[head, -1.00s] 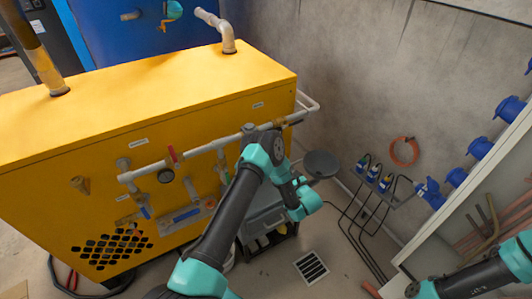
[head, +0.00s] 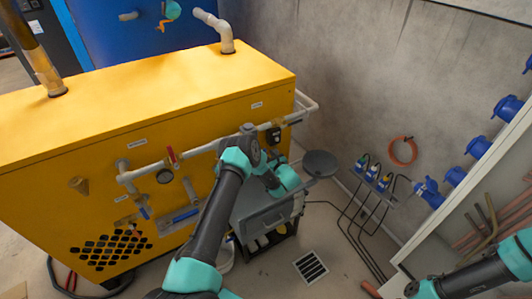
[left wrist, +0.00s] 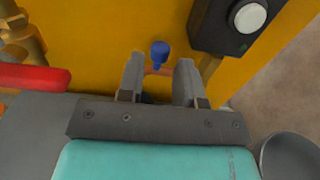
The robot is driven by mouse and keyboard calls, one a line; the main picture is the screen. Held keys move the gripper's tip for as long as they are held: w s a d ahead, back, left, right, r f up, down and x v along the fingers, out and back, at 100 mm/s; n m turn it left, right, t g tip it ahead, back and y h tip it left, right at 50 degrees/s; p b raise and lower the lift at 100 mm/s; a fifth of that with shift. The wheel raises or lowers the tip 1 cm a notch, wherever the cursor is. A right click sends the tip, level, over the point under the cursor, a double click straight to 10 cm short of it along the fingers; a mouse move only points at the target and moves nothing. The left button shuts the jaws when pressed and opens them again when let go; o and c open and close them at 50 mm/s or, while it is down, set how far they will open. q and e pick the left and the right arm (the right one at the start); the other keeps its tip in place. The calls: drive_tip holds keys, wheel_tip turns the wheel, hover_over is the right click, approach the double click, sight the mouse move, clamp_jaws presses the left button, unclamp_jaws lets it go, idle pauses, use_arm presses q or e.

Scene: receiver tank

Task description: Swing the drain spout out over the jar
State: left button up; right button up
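My left gripper (head: 268,184) is in front of the yellow machine's right end, above the grey box, its fingers pointing at the yellow panel. In the left wrist view the gripper (left wrist: 160,78) is open, fingers well apart. Between and beyond its fingertips are a small blue knob (left wrist: 160,52) and a short copper-coloured pipe (left wrist: 158,72), which looks like the drain spout. I cannot tell whether the fingers touch it. My arm hides the spout in the head view. I cannot make out the jar for certain. My right gripper is outside the views.
A black box with a white button (left wrist: 248,17) sits close to the right finger. A round grey dish (head: 320,163) stands right of my gripper. The yellow machine (head: 150,85) carries pipes and a red lever (head: 172,156). A floor drain (head: 311,266) lies on clear floor.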

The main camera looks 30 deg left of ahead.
use_arm(q)
drive_tip(key=shift+x, duration=1.55)
clamp_jaws()
